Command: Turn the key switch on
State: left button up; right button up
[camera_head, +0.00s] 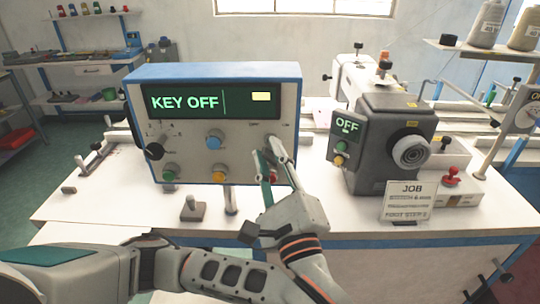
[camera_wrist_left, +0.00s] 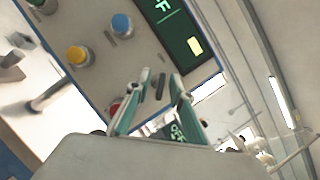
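The control box (camera_head: 245,100) is blue-edged and stands upright on the white table. Its dark green display (camera_head: 190,103) reads KEY OFF, with a yellow block at its right end. My left gripper (camera_head: 272,152) is at the lower right of the box's front panel and hides part of it. In the left wrist view its two fingers (camera_wrist_left: 161,85) are apart, with a small dark upright piece (camera_wrist_left: 160,86), probably the key, seen between them. I cannot tell whether the fingers touch it. My right gripper is not in view.
The panel also has a blue button (camera_head: 214,140), a yellow button (camera_head: 218,174), a green button (camera_head: 169,174) and a black knob (camera_head: 154,151). A red button (camera_wrist_left: 117,108) is close to the fingers. A grey machine unit (camera_head: 390,140) showing OFF and a JOB card (camera_head: 407,203) stand to the right.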

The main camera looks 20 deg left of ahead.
pick_arm(q)
grip_shut()
